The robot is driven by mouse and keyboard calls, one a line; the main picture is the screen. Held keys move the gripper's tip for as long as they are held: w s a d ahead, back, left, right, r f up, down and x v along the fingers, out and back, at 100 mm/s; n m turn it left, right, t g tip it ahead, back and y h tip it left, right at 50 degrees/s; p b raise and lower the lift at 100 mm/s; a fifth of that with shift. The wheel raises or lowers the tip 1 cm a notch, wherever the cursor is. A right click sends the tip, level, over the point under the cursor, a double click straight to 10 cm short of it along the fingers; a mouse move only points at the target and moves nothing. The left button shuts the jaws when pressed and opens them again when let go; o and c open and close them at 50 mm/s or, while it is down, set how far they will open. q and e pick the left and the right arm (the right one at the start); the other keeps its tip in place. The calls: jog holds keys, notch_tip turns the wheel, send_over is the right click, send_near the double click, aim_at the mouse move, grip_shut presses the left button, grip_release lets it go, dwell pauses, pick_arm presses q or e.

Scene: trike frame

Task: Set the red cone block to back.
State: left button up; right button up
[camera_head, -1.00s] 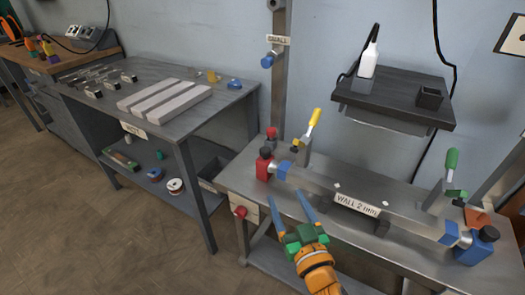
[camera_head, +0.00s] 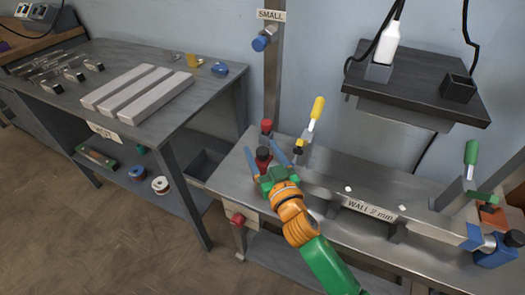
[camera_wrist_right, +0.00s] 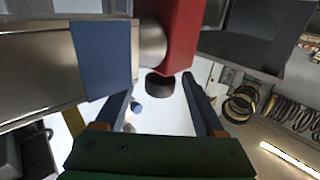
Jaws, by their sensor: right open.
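The red cone block (camera_head: 264,164) sits at the left end of the metal rail on the right bench. It has a dark knob (camera_head: 263,153) on top and is mostly hidden by my right gripper (camera_head: 265,158). In the right wrist view the red block (camera_wrist_right: 185,35) is at the top, with a grey metal round piece (camera_wrist_right: 152,48) between it and a blue-collared tube (camera_wrist_right: 100,55). My right gripper (camera_wrist_right: 158,108) is open, with its blue fingers spread and the block just beyond and between them. I cannot tell whether they touch it. My left gripper is not in view.
A yellow-handled clamp (camera_head: 315,112) stands right behind the block, and a green-handled one (camera_head: 470,155) farther right. A blue block (camera_head: 497,250) is at the rail's right end. A dark shelf (camera_head: 420,88) overhangs the bench. A table (camera_head: 205,100) with grey bars stands left.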

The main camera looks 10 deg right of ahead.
jog(key=shift+c, duration=0.3)
grip_shut()
dwell(1.1)
jog(key=w+a, duration=0.1)
jog(key=w+a+b, duration=0.1)
jog(key=shift+a+r, duration=0.15)
jog(key=shift+a, duration=0.25)
